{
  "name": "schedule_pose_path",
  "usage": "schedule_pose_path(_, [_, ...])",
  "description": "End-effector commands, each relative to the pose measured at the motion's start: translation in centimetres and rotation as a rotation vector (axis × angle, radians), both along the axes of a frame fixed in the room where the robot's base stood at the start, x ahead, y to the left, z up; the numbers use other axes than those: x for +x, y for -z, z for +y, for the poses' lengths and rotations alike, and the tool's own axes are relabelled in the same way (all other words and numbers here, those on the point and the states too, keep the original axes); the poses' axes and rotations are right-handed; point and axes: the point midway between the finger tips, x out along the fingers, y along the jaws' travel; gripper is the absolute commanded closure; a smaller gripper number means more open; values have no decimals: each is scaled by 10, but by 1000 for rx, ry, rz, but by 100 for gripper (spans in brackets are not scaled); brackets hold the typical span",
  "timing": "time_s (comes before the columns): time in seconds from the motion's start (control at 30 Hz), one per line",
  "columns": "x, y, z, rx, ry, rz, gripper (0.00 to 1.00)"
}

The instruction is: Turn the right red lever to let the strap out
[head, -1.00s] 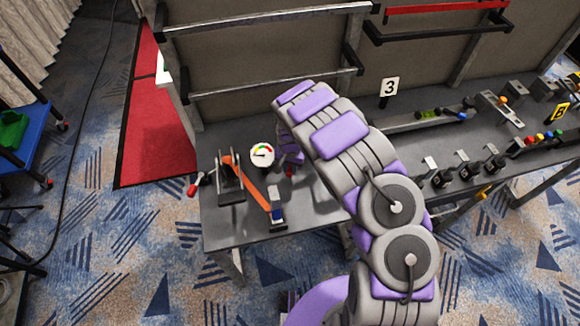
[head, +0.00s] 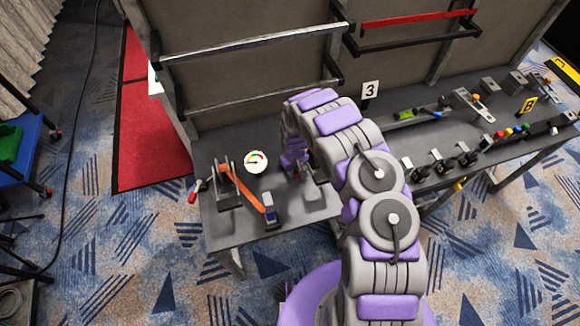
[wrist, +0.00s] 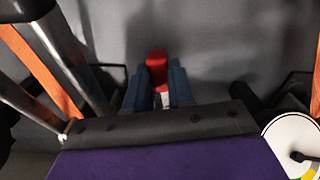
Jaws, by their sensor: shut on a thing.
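In the wrist view my gripper (wrist: 158,90) has its two blue fingers closed around the red lever (wrist: 157,66); its red end sticks out past the fingertips. In the head view my gripper (head: 296,168) is low over the table, right of the gauge, and mostly hides this lever. The orange strap (head: 246,191) runs from a metal frame (head: 226,190) to a small block (head: 269,208). The strap also shows in the wrist view (wrist: 40,75). Another red lever (head: 193,192) sticks out at the table's left edge.
A round white gauge (head: 256,162) stands just left of my gripper and shows at the wrist view's lower right (wrist: 291,145). Metal rails (head: 255,43) cross the panel behind. Several valves and knobs (head: 440,165) line the table to the right.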

Motion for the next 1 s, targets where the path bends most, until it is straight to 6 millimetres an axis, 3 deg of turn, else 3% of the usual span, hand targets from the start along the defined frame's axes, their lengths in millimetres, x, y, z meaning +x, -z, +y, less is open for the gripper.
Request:
schedule_pose_path(0.33, [5,-1,-8,1,-130,-1,100])
schedule_pose_path(0.87, [7,0,-9,0,-152,-2,100])
schedule_pose_path(0.9, [7,0,-9,0,-152,-3,73])
schedule_pose_path(1.0, [7,0,-9,0,-151,-2,64])
